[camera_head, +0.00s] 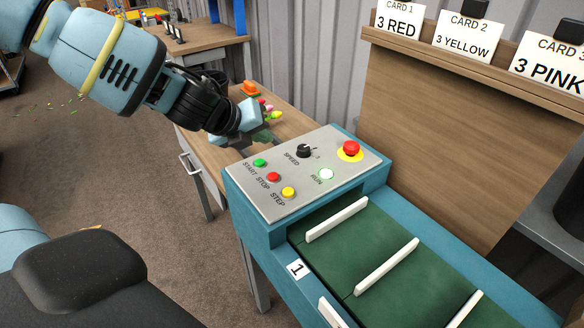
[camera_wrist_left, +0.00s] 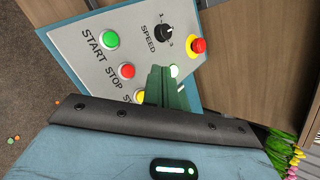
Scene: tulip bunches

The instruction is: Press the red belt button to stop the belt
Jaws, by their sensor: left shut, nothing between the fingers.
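The red STOP button (camera_head: 273,177) sits between the green START button (camera_head: 260,163) and the yellow STEP button (camera_head: 288,192) on the grey control panel (camera_head: 240,182). It also shows clear in the left wrist view (camera_wrist_left: 127,71). A larger red mushroom button (camera_head: 351,149) on a yellow disc is at the panel's far right corner. My left gripper (camera_head: 264,138) is shut and empty, beyond the panel's far left edge in the head view. Its fingers (camera_wrist_left: 162,82) appear in front of the panel in the left wrist view, apart from the STOP button. My right gripper is not in view.
The black SPEED knob (camera_head: 304,151) and pale lit RUN lamp (camera_head: 326,174) are on the panel. The green belt (camera_head: 372,255) with white slats runs right of it. A wooden table (camera_head: 205,148) with tulips (camera_head: 270,112) stands behind. A wooden board with cards rises at right.

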